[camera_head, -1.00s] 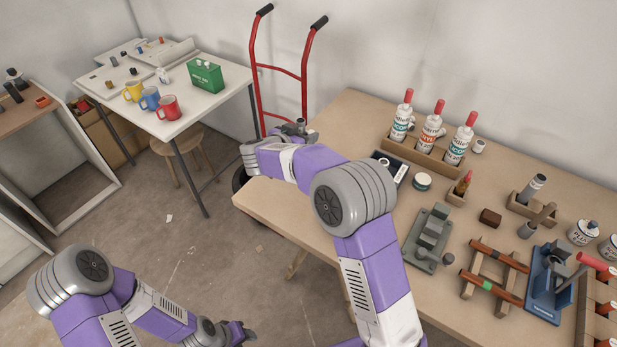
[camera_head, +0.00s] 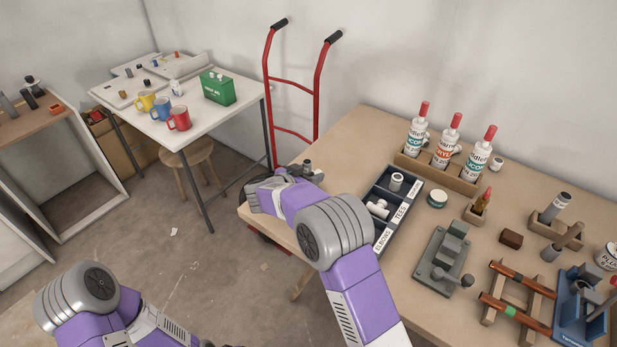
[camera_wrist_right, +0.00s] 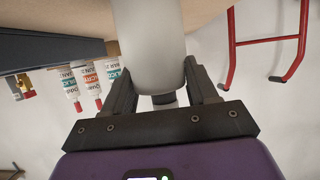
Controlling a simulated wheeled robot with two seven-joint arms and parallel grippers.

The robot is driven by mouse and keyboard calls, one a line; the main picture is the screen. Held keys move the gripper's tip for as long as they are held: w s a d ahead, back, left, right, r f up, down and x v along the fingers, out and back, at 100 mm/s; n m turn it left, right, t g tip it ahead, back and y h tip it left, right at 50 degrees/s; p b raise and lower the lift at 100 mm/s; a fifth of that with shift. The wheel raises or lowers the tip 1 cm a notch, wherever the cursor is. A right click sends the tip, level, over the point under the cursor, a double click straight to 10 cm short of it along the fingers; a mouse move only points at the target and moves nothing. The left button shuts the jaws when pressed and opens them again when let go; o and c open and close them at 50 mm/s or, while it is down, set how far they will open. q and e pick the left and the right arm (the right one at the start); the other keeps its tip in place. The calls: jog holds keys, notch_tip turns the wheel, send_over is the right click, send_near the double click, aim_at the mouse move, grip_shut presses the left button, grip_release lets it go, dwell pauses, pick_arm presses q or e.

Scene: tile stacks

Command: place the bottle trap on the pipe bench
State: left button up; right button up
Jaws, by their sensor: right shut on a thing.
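My right gripper (camera_head: 308,170) is over the far left edge of the wooden workbench (camera_head: 352,128), which I take for the pipe bench. In the right wrist view, the right gripper (camera_wrist_right: 163,92) is shut on a pale, rounded piece, the bottle trap (camera_wrist_right: 148,45). The trap runs up out of that picture, so its full shape is hidden. In the head view I cannot make out the trap clearly beside my wrist. My left arm is at the lower left, and its gripper is cut off by the bottom edge.
A labelled fittings tray (camera_head: 392,218) lies right of my right arm. Behind it stand red-capped bottles in a wooden rack (camera_head: 440,175). A grey vise (camera_head: 445,262) and a pipe rack (camera_head: 515,300) fill the right. A red hand truck (camera_head: 292,85) stands behind.

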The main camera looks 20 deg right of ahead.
jog(key=shift+r, duration=0.2)
jog(key=shift+f, duration=0.15)
jog(key=o, duration=1.1)
jog(key=shift+s, duration=0.1)
jog(key=p+v, duration=0.3)
jog(key=v, duration=0.9)
